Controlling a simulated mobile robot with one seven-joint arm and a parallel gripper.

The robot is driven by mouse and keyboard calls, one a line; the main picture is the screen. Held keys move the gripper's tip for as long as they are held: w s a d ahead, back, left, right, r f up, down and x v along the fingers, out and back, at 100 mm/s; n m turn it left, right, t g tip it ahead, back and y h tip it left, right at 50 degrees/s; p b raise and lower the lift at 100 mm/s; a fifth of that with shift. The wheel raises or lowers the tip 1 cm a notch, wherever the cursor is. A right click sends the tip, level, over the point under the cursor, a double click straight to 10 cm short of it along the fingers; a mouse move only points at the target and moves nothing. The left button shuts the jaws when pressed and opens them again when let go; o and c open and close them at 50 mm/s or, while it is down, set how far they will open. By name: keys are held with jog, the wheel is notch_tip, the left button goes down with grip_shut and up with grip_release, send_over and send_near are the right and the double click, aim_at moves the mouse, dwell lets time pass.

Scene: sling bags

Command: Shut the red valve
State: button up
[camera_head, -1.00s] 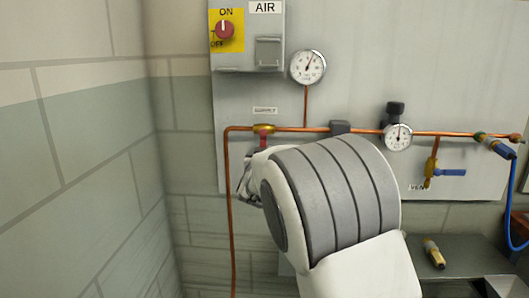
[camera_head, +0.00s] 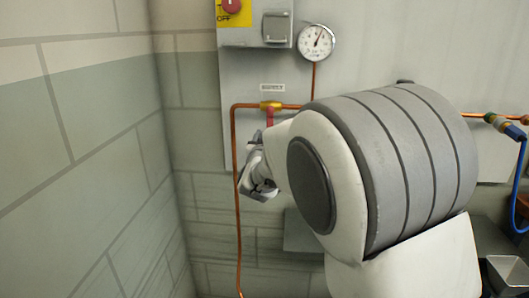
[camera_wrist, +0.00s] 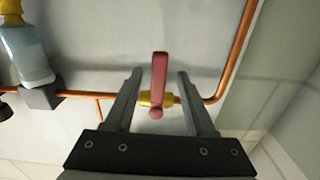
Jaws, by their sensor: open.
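The red valve has a brass body (camera_head: 270,105) on the copper pipe and a red lever (camera_head: 269,118) hanging straight down in the head view, crosswise to the horizontal pipe. In the wrist view the red lever (camera_wrist: 159,75) stands between the two dark fingers of my gripper (camera_wrist: 160,90), with visible gaps on both sides. My gripper is open and empty. In the head view my gripper (camera_head: 259,180) is just below the lever. My arm hides part of it and the fingertips are hard to make out.
The copper pipe (camera_head: 237,190) turns down left of the valve, close to my gripper. A pressure gauge (camera_head: 316,42) and a red-and-yellow switch (camera_head: 232,8) are above. A block wall (camera_head: 80,150) stands at left. A blue hose (camera_head: 520,185) hangs at right.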

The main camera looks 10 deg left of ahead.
jog(key=s+p, duration=0.1)
jog(key=s, duration=1)
jog(key=shift+s, duration=0.2)
jog(key=shift+d, duration=0.1)
jog(key=s+d+f+g, duration=0.3)
jog(key=s+d+g, duration=0.3)
jog(key=s+d, duration=0.6)
jog(key=s+d+f+g, duration=0.3)
jog(key=s+d+g, duration=0.45)
jog(key=s, duration=0.85)
notch_tip(320, 180, up, 13)
jog(key=d+t+p, duration=0.1)
jog(key=p, duration=1.2)
jog(key=shift+s, duration=0.25)
